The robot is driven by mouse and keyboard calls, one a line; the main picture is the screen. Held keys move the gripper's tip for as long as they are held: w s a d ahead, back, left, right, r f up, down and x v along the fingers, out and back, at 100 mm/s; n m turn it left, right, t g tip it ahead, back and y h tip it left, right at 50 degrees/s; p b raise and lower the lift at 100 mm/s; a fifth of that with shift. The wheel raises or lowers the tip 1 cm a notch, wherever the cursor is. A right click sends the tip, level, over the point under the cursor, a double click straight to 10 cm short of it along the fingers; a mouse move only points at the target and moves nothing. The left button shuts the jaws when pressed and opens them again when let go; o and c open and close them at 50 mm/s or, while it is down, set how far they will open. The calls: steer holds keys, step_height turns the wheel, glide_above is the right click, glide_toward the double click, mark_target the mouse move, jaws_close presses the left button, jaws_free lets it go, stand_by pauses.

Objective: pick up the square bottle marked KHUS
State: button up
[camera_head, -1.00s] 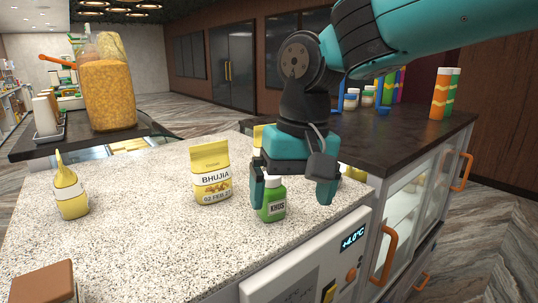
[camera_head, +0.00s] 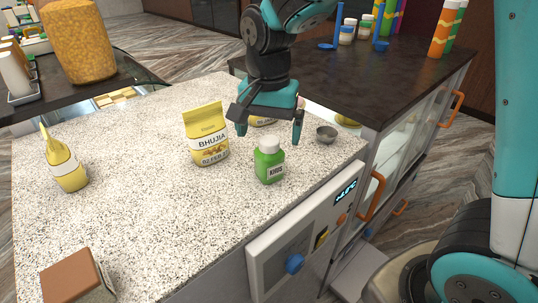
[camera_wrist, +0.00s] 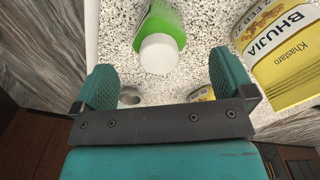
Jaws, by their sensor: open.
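The green square bottle marked KHUS (camera_head: 269,164) stands upright on the speckled counter, with a white cap. In the wrist view the bottle (camera_wrist: 162,38) lies ahead of the fingers, its white cap nearest and roughly centred between them. My gripper (camera_head: 268,136) is open and empty. In the head view it is behind and above the bottle, its two fingers spread wide and pointing down. No finger appears to touch the bottle.
A yellow BHUJIA packet (camera_head: 206,135) stands just left of the bottle and also shows at the right of the wrist view (camera_wrist: 285,50). A small metal bowl (camera_head: 326,134) is right of my gripper.

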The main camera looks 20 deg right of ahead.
mark_target(269, 158)
steer(key=shift+f+p, duration=1.2)
steer(key=shift+f, duration=1.6)
steer(key=c, duration=0.9)
steer(key=shift+r, duration=0.15)
